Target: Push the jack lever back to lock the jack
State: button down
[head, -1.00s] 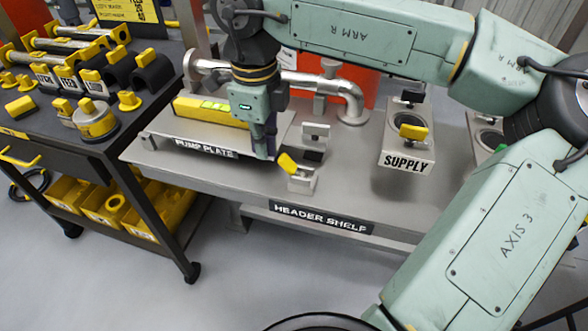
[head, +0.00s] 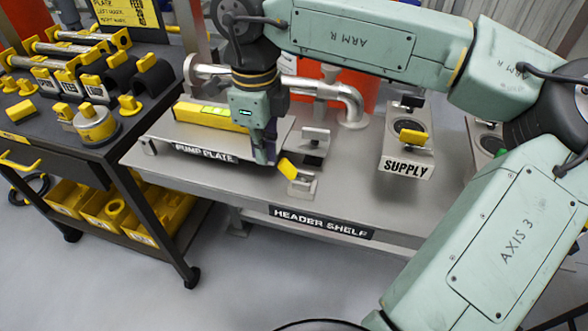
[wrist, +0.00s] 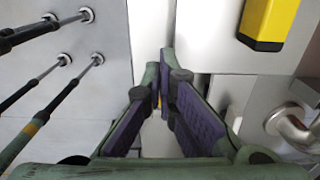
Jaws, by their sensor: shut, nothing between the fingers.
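The jack is a small grey bracket (head: 303,185) at the front edge of the shelf, just right of the pump plate (head: 186,150). Its yellow lever (head: 287,168) is tilted, its upper end leaning left toward my gripper (head: 266,162). My gripper points down close to the lever's left side in the head view; I cannot tell whether it touches. In the wrist view my gripper (wrist: 161,80) has its purple-padded fingers brought together at the tips, with nothing held. A tiny yellow patch shows between the fingers there, too small to identify.
A yellow level (head: 208,114) lies on the pump plate, and it also shows in the wrist view (wrist: 268,22). Grey pipework (head: 345,95) runs behind. The yellow-handled SUPPLY block (head: 407,150) stands right. A tool cart (head: 90,150) stands left. The front shelf surface (head: 235,185) is clear.

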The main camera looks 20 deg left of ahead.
aim_at(293, 172)
jog(key=shift+d, duration=0.2)
dwell(0.3)
jog(key=shift+d, duration=1.4)
jog(key=shift+s+d, duration=0.1)
jog(key=shift+d, duration=1.15)
jog(key=shift+r, duration=0.1)
jog(key=shift+a+r+p, duration=0.2)
jog(key=shift+r+p, duration=0.55)
jog(key=shift+r, duration=0.4)
jog(key=shift+a+r+p, duration=0.15)
jog(key=shift+r+p, duration=0.55)
jog(key=shift+r, duration=0.45)
jog(key=shift+a+r+p, duration=0.2)
jog(key=shift+r+p, duration=0.55)
jog(key=shift+r, duration=0.4)
jog(key=shift+f, duration=0.1)
